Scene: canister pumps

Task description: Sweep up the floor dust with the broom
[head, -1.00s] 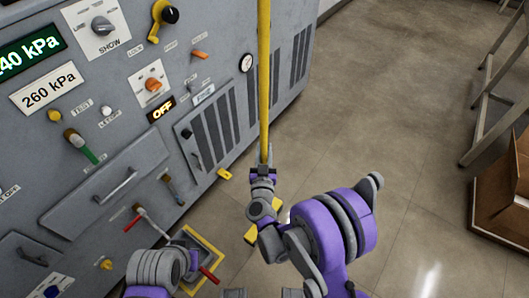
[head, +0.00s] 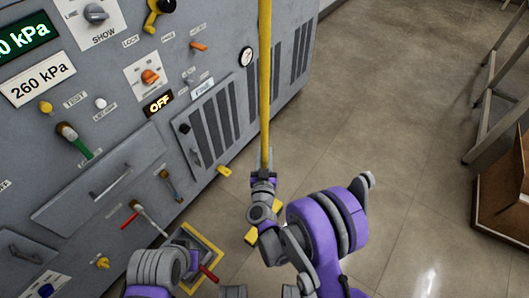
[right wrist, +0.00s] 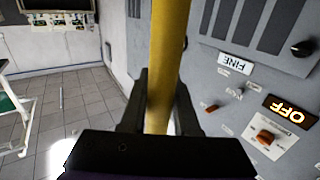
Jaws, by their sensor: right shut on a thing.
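The broom's long yellow handle (head: 264,85) stands nearly upright in the head view and runs out of the top of the picture. My right gripper (head: 263,172) is shut around it near its lower visible end. In the right wrist view the handle (right wrist: 166,65) passes between the two dark fingers of the gripper (right wrist: 160,110). A yellow piece (head: 250,238) shows beside my right wrist near the floor; I cannot tell whether it belongs to the broom. I cannot make out dust on the floor (head: 370,130).
A grey control machine (head: 130,150) with knobs, levers and an OFF display fills the left. A yellow-framed pedal box (head: 203,240) with a red handle sits at its base. A metal frame (head: 497,90) and brown box (head: 503,185) stand at right. Open floor lies between.

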